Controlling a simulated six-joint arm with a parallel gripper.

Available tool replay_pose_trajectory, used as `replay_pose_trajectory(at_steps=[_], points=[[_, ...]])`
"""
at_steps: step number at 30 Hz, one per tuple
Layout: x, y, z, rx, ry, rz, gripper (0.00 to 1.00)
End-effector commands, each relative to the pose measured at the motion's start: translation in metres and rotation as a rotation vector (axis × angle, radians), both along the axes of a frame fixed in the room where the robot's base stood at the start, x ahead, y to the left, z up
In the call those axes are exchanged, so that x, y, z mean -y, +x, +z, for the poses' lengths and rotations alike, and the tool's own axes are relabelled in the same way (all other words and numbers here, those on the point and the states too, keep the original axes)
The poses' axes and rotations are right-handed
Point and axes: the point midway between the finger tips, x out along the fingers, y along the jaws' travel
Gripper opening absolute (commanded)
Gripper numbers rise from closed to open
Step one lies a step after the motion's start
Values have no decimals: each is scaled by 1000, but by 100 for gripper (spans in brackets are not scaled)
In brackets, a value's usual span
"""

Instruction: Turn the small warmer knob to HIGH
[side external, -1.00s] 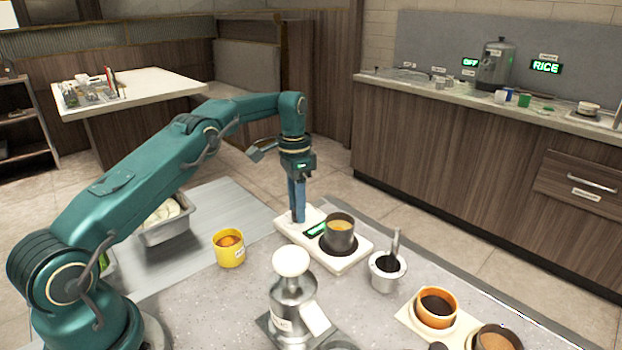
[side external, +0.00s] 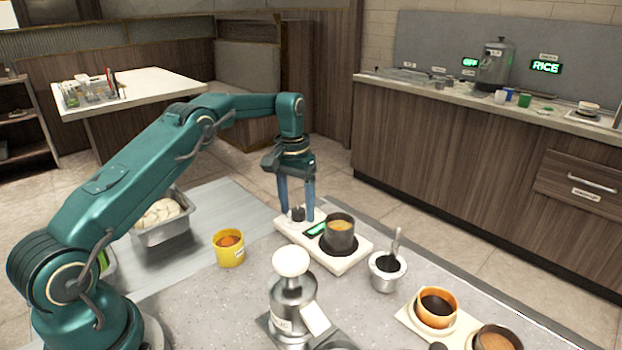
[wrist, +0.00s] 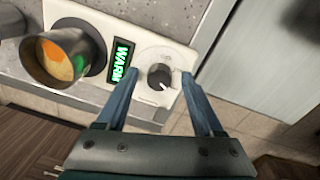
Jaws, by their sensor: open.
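The small warmer (side external: 345,265) is a white slab on the counter. Its dark knob (wrist: 158,76) sits on a round white dial at one end, and the knob also shows in the side view (side external: 298,213). A green display (wrist: 122,60) beside the dial reads WARM. A dark pot (side external: 340,236) with orange-yellow contents stands on the warmer's round plate. My gripper (side external: 297,214) points down over the knob end of the warmer. Its blue fingers are open, one on each side of the knob in the wrist view (wrist: 160,80), with gaps showing between them and the knob.
A yellow cup (side external: 229,250) stands left of the warmer. A metal pump dispenser (side external: 292,300) is in front. A metal pot with a ladle (side external: 388,270) stands to the right, with an orange bowl (side external: 437,308) beyond it. A dumpling tray (side external: 163,227) is at the left.

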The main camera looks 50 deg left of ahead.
Motion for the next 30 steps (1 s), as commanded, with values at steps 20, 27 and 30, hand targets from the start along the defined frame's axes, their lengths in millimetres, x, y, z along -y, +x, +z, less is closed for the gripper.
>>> replay_pose_trajectory(at_steps=[20,27,30], points=[[3,1,0,1,-1,826,69],[2,1,26,8,-1,967,69],[2,1,45,8,-2,966,69]])
